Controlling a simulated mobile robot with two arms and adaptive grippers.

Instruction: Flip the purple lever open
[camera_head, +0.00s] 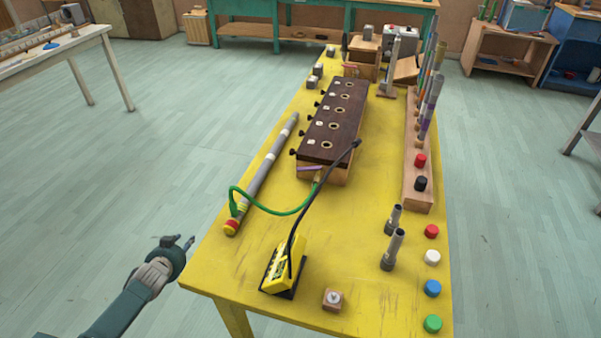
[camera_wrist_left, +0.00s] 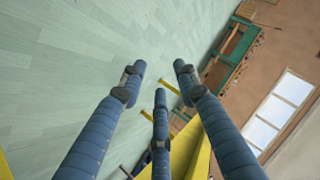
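The purple lever (camera_head: 310,168) is a small, thin bar at the near end of a long dark-topped wooden box (camera_head: 327,141) on the yellow table. It lies roughly level, close to the green hose's end. My left gripper (camera_head: 184,242) is off the table's left side, over the floor, well to the left of the lever and nearer the camera. In the left wrist view its three blue fingers (camera_wrist_left: 159,76) are spread apart with nothing between them. The lever cannot be made out in that view. My right gripper is not in view.
A yellow device (camera_head: 284,267) with a black gooseneck reaching toward the box stands in front. Metal cylinders (camera_head: 392,249) and coloured caps (camera_head: 432,288) are at right.

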